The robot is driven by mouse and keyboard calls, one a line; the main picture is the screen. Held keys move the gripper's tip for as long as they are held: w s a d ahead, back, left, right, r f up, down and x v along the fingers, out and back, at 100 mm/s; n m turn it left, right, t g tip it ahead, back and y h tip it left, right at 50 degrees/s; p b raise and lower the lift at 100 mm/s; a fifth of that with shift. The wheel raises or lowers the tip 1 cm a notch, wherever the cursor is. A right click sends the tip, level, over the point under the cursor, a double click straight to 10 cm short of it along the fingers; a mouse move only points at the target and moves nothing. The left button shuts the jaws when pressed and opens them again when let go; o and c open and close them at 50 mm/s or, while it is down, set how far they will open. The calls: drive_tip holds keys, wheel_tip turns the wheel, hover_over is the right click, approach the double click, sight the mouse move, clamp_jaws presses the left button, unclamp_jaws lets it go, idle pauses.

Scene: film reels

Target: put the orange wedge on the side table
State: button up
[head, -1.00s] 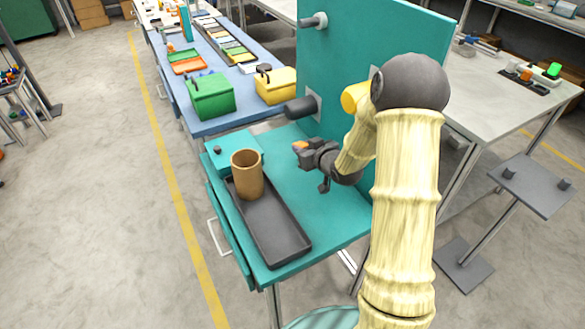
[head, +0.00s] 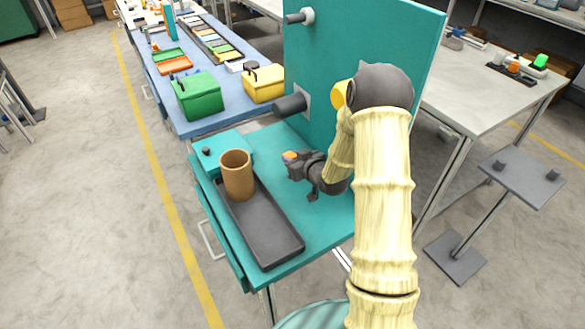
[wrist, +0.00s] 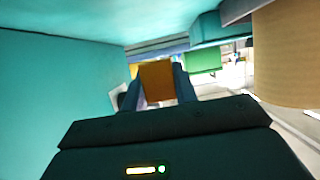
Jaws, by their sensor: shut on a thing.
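My gripper (head: 293,161) is shut on the orange wedge (head: 290,155), over the teal bench (head: 325,222) in front of its upright teal panel. In the wrist view the wedge (wrist: 157,82) shows as an orange block between the two dark fingers (wrist: 158,90). The gripper appears to be above the bench top; the exact gap cannot be told. Which surface is the side table is not certain from the pictures. A small grey stand (head: 522,178) with two dark pegs is at the right, and a pale table (head: 480,95) stands behind it.
A tan cup (head: 237,177) stands in a long dark tray (head: 268,235) left of my gripper. Dark posts (head: 290,104) stick out from the teal panel (head: 350,60). A blue table (head: 215,120) behind holds a green box (head: 197,95) and a yellow box (head: 264,84).

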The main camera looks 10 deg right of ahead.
drive_tip(key=shift+s+d, duration=0.1)
drive_tip(key=shift+s, duration=0.05)
drive_tip(key=f, duration=0.2)
drive_tip(key=shift+s+a+f, duration=0.1)
drive_tip(key=shift+a+f, duration=0.1)
drive_tip(key=shift+f, duration=0.65)
drive_tip(key=shift+d, duration=0.1)
